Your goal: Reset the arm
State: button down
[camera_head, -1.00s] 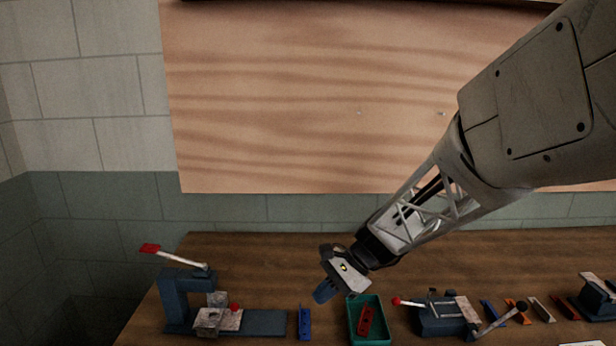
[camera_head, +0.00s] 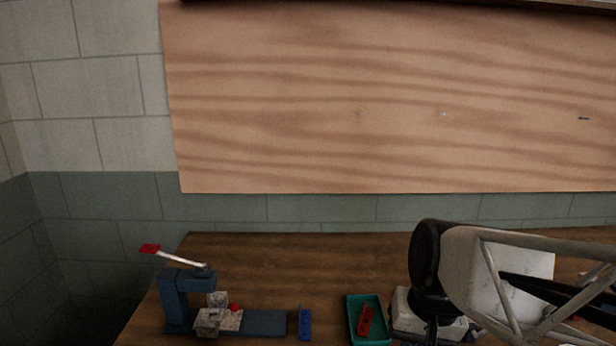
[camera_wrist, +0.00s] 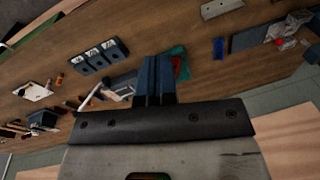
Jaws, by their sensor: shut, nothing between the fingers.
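My gripper (camera_wrist: 155,80) shows in the wrist view as two dark blue fingers pressed together, with nothing between them. It is above the wooden workbench (camera_wrist: 150,35), apart from the things on it. In the head view my forearm and wrist cover the lower right, and the fingertips cannot be made out there.
A green tray (camera_head: 353,326) holds a red part (camera_head: 365,320). Left of it are a blue part (camera_head: 305,323) and a blue lever press (camera_head: 175,300). The wrist view shows several dark blocks (camera_wrist: 100,55) in a row. A plywood board (camera_head: 380,90) hangs behind.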

jog(key=shift+n+t+h, duration=0.6)
jog(key=shift+n+h, duration=0.2)
jog(key=shift+n, duration=0.1)
jog(key=shift+s+d+r, duration=0.2)
jog(key=shift+s+d, duration=0.5)
jog(key=shift+s, duration=0.3)
jog(key=shift+s+d+r, duration=0.15)
jog(key=shift+s+d, duration=0.55)
jog(key=shift+s, duration=0.3)
